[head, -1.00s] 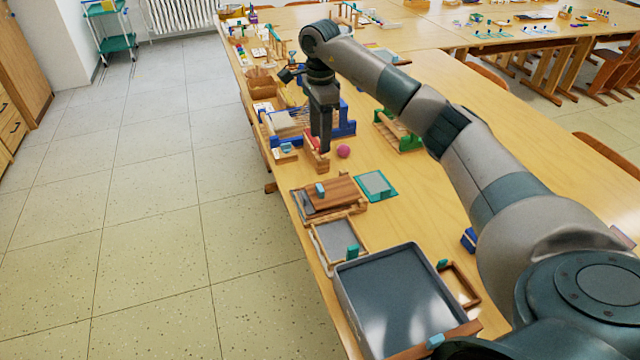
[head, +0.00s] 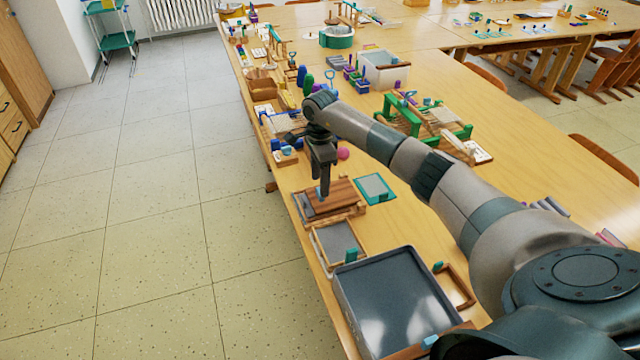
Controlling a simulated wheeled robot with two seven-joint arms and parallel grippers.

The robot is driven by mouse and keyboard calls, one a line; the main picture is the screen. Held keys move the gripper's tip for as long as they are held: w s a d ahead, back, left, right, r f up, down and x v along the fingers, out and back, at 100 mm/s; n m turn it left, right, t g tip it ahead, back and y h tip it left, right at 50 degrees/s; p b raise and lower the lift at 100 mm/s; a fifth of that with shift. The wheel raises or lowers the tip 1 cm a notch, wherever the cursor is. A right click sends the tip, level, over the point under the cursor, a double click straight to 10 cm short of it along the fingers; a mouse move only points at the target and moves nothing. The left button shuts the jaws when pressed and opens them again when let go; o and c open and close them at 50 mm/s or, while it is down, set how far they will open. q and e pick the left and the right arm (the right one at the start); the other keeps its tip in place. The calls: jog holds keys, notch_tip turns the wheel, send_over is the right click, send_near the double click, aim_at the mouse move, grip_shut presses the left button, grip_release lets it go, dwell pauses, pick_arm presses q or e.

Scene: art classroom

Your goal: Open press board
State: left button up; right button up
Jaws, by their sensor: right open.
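The press board (head: 342,196) is a brown striped wooden board lying flat on a wooden base near the table's left edge. A small light-blue handle on its top is now mostly hidden by my right gripper. My right gripper (head: 323,192) points straight down with its fingertips at this handle. It is open; whether the fingers touch the handle I cannot tell. My left gripper is out of view.
A teal-framed grey panel (head: 375,188) lies to the right of the board. A wood-framed screen (head: 337,243) and a large grey tray (head: 347,297) lie nearer. A pink ball (head: 343,154) and blue loom (head: 275,128) stand behind. Free tabletop lies to the right.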

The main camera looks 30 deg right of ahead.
aim_at(333, 192)
jog(key=shift+f, duration=1.65)
jog(key=shift+c, duration=0.6)
grip_shut()
jog(key=shift+r, duration=0.1)
